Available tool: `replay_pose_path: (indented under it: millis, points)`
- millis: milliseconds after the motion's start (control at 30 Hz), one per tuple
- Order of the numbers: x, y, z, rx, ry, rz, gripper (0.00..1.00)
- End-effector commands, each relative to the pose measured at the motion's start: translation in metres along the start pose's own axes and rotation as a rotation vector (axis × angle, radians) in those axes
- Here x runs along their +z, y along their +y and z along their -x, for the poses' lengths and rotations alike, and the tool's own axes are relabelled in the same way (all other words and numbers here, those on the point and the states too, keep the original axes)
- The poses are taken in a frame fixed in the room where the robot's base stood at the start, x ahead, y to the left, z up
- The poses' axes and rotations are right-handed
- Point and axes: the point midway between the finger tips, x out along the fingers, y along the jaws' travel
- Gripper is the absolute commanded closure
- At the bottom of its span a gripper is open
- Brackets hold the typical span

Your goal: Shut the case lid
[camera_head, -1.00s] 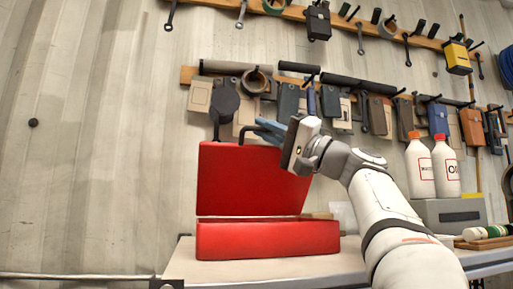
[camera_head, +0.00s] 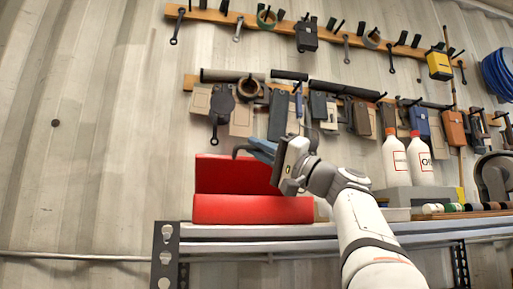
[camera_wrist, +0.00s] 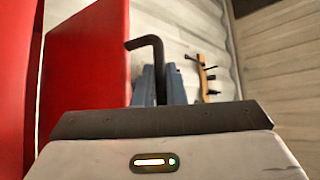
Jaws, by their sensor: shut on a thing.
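The red case stands on the shelf, its lower body (camera_head: 252,209) toward me and its lid (camera_head: 232,175) raised behind it, so the case is open. The lid looks short from this low viewpoint; its exact angle is hard to tell. My gripper (camera_head: 262,148) is at the lid's upper right, with its blue fingers pointing left along the top edge. The fingers are shut on a dark bent rod (camera_wrist: 150,42), which sticks out past their tips. In the wrist view, red case surfaces (camera_wrist: 86,65) fill the left side. I cannot tell whether the rod touches the lid.
The case rests on a grey shelf (camera_head: 240,231) with a dark perforated post (camera_head: 165,255) at its left end. Two white bottles (camera_head: 396,160) stand on the right. Tools hang from wooden rails (camera_head: 190,83) on the wall behind. The wall left of the case is bare.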

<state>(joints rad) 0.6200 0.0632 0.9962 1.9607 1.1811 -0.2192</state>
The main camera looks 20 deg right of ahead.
Motion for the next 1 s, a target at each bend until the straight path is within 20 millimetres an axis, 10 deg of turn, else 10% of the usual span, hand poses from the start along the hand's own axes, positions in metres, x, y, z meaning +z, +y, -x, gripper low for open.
replay_pose_path:
  millis: [267, 567, 1000]
  points:
    - [0.0, 0.001, 0.0, 0.0, 0.001, -0.004, 1.0]
    - [0.0, 0.001, -0.001, -0.001, 0.001, -0.003, 0.68]
    - [0.0, 0.001, 0.025, 0.003, 0.004, -0.001, 0.68]
